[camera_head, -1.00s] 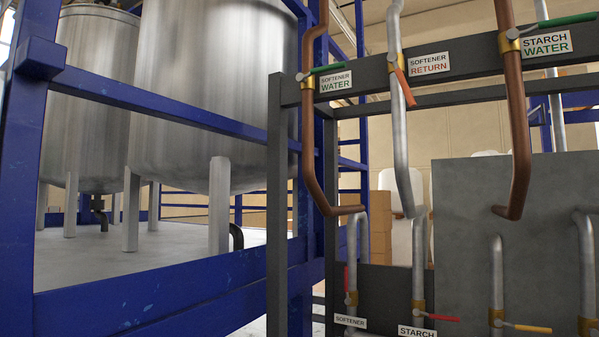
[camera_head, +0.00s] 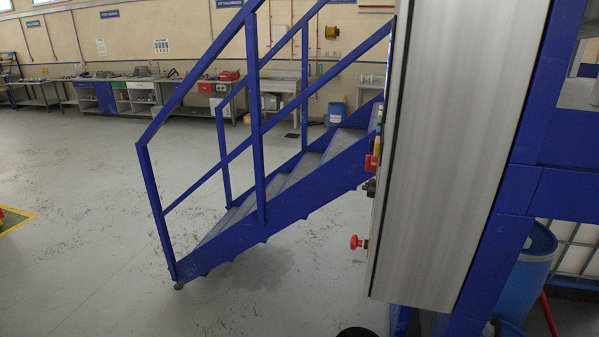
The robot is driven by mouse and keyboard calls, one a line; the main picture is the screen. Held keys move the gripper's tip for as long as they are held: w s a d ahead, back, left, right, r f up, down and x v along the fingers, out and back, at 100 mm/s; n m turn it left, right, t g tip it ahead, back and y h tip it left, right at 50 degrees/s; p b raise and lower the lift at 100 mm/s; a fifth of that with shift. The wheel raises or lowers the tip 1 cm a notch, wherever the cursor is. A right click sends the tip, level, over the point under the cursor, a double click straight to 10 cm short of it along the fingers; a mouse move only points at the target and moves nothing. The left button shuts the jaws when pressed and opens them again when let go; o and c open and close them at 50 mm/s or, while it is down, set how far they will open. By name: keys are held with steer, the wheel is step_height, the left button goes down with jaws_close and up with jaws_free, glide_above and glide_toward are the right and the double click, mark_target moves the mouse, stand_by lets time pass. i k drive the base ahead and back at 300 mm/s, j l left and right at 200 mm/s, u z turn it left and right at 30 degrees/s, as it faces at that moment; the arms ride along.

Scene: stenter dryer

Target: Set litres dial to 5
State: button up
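No litres dial can be made out in the camera_head view. A tall grey metal cabinet (camera_head: 462,150) stands right of centre, seen from its side. Its front face is edge-on and turned to the left. Red knobs or buttons (camera_head: 357,242) and other small controls stick out from that face, too foreshortened to read. My gripper is not in view.
A blue staircase with railings (camera_head: 262,205) rises towards the cabinet from the left. Blue frame posts (camera_head: 490,255) and a blue barrel (camera_head: 527,275) are at the right. Workbenches (camera_head: 120,95) line the back wall. The grey floor (camera_head: 80,210) is open at left.

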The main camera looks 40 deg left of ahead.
mark_target(371, 190)
steer(key=i+j+u, duration=0.1)
steer(key=j+u, duration=0.35)
steer(key=i+j+u, duration=0.15)
steer(key=j+u, duration=0.35)
